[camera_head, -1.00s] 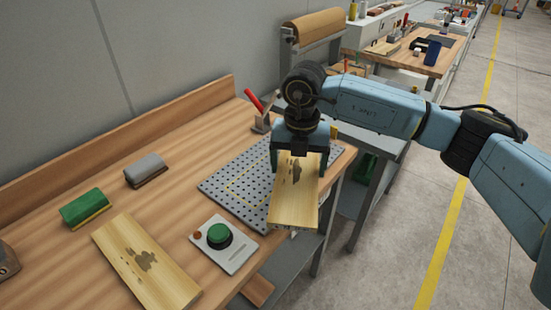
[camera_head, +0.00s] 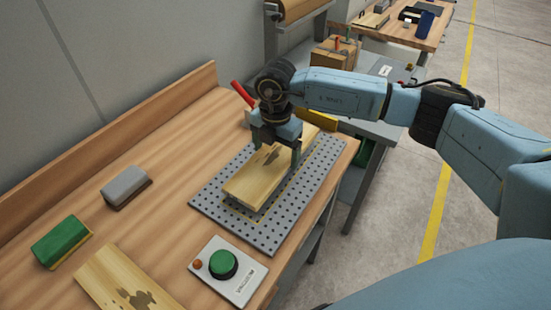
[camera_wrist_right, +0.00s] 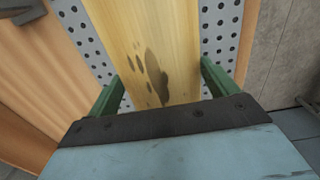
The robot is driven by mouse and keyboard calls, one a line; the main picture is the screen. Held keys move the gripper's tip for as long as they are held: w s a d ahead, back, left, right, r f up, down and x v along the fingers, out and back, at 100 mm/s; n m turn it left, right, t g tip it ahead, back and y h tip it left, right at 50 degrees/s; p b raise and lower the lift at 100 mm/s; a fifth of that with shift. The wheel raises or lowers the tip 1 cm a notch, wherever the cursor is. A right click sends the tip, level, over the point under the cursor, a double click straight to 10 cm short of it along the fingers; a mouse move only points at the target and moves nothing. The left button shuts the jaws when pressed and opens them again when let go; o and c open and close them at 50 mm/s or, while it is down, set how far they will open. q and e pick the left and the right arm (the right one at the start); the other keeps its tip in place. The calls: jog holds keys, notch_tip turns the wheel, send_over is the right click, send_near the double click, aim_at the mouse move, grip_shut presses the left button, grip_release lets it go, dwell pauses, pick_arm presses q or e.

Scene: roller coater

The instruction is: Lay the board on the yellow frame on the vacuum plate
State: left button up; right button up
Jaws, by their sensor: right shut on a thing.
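A pale wooden board (camera_head: 250,184) with dark stains lies lengthwise over the grey perforated vacuum plate (camera_head: 268,238). My right gripper (camera_head: 277,153) is shut on its long edges, one finger on each side. The board also fills the middle of the right wrist view (camera_wrist_right: 150,35), between my green fingers (camera_wrist_right: 163,88). Part of the yellow frame (camera_head: 256,221) shows at the board's near end and along its right side. The board hides the rest. I cannot tell whether the board touches the plate. My left gripper is not in view.
A second stained board (camera_head: 118,280) lies at the near left of the table. A control box with a green button (camera_head: 222,263) sits at the plate's near edge. A green block (camera_head: 62,240) and a grey block (camera_head: 125,186) stand to the left. A red handle (camera_head: 243,94) rises behind the plate.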

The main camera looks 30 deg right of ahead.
aim_at(276, 155)
notch_tip(276, 155, down, 3)
jog(key=shift+f, duration=0.3)
jog(key=o, duration=1.1)
jog(key=shift+c, duration=0.2)
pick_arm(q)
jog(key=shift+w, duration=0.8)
pick_arm(e)
jog(key=shift+w+r, duration=0.1)
jog(key=shift+r, duration=0.25)
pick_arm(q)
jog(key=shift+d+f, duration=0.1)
pick_arm(e)
notch_tip(276, 155, up, 12)
jog(key=shift+f, duration=0.2)
